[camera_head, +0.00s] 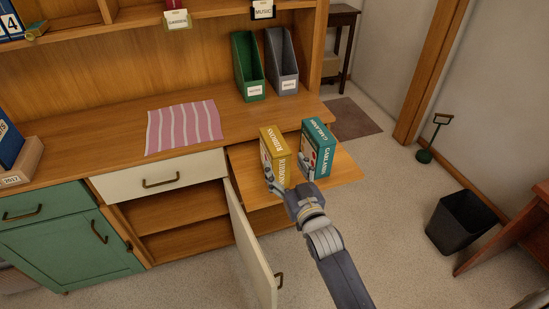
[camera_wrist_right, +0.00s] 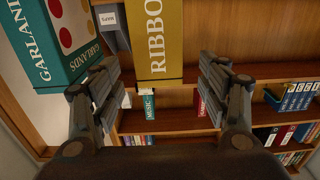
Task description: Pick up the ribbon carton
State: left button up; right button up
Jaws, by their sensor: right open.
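The ribbon carton (camera_head: 272,147) is a yellow upright box with white lettering, standing on the pulled-out wooden board. In the right wrist view the ribbon carton (camera_wrist_right: 155,40) appears at the top, lined up with the gap between the fingers. My right gripper (camera_head: 290,188) is at the near side of the carton, low down, with its fingers spread. In the right wrist view the right gripper (camera_wrist_right: 160,92) is open, with nothing gripped. I cannot tell whether a finger touches the carton. The carton's lower near part is partly hidden by the gripper. My left gripper is not in view.
A teal garlands carton (camera_head: 318,148) stands close to the right of the ribbon carton. A cream cabinet door (camera_head: 250,245) hangs open left of my right arm. Green (camera_head: 248,68) and grey (camera_head: 282,62) file holders stand behind. The board's right end (camera_head: 347,170) is bare.

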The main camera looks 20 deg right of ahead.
aim_at(274, 144)
jog(key=w, duration=0.4)
jog(key=shift+w+a, duration=0.1)
jog(key=shift+w, duration=0.1)
jog(key=shift+w+r, duration=0.15)
jog(key=shift+w, duration=0.3)
jog(key=shift+w+r+p, duration=0.1)
jog(key=shift+w+p, duration=0.35)
jog(key=shift+w, duration=1.8)
grip_shut()
